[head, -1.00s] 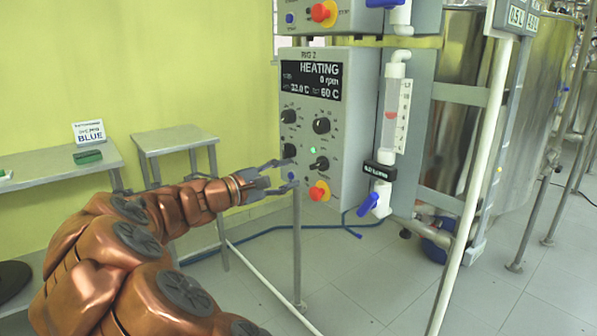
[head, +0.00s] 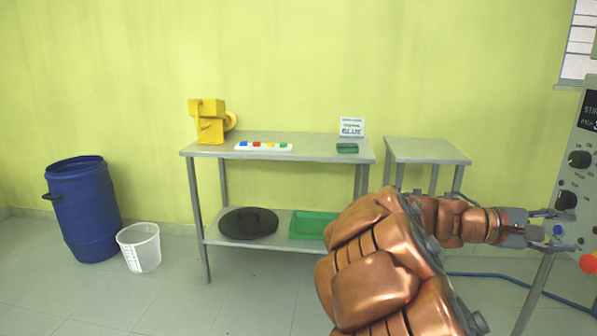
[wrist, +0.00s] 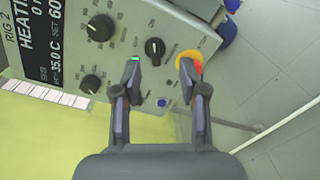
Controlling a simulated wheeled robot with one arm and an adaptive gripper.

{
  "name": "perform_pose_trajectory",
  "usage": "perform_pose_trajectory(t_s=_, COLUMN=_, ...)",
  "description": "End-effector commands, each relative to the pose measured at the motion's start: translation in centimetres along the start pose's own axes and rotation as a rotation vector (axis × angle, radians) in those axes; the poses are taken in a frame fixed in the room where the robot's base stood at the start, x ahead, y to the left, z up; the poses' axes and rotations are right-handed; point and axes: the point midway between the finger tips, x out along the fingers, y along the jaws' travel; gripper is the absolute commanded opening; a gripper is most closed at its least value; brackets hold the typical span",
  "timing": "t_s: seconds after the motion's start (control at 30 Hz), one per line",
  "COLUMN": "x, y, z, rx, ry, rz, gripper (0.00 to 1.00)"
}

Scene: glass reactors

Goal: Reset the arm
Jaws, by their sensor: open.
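My copper-coloured arm reaches to the right in the head view. My gripper (head: 553,222) is open at the lower front of the grey control panel (head: 583,170). In the wrist view my gripper (wrist: 158,75) has its two fingers spread with nothing between them. The control panel (wrist: 120,65) lies in front of it there, with black knobs (wrist: 155,48), a small blue button (wrist: 162,102) and a red-and-yellow button (wrist: 190,62) partly hidden by the right finger. I cannot tell whether a fingertip touches the panel.
A grey table (head: 275,152) by the wall bears a yellow machine (head: 208,122), a coloured strip (head: 263,146) and a sign (head: 351,127). A smaller table (head: 428,152) stands right of it. A blue barrel (head: 83,210) and white bucket (head: 140,248) stand left. The front-left floor is clear.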

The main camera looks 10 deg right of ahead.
Motion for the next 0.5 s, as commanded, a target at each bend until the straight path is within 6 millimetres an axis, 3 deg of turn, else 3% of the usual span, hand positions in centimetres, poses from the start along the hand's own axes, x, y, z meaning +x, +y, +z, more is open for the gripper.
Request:
perform_pose_trajectory(t_s=0.03, x=-0.2, y=0.8, z=1.5, rx=0.020, ry=0.008, rz=-0.036, gripper=0.43)
perform_pose_trajectory(t_s=0.13, x=-0.6, y=0.5, z=4.1, rx=0.067, ry=0.028, rz=-0.134, gripper=0.43)
perform_pose_trajectory(t_s=0.27, x=-1.7, y=-0.8, z=7.2, rx=0.121, ry=0.061, rz=-0.286, gripper=0.43)
perform_pose_trajectory(t_s=0.5, x=-5.6, y=-3.5, z=11.6, rx=0.189, ry=0.143, rz=-0.566, gripper=0.43)
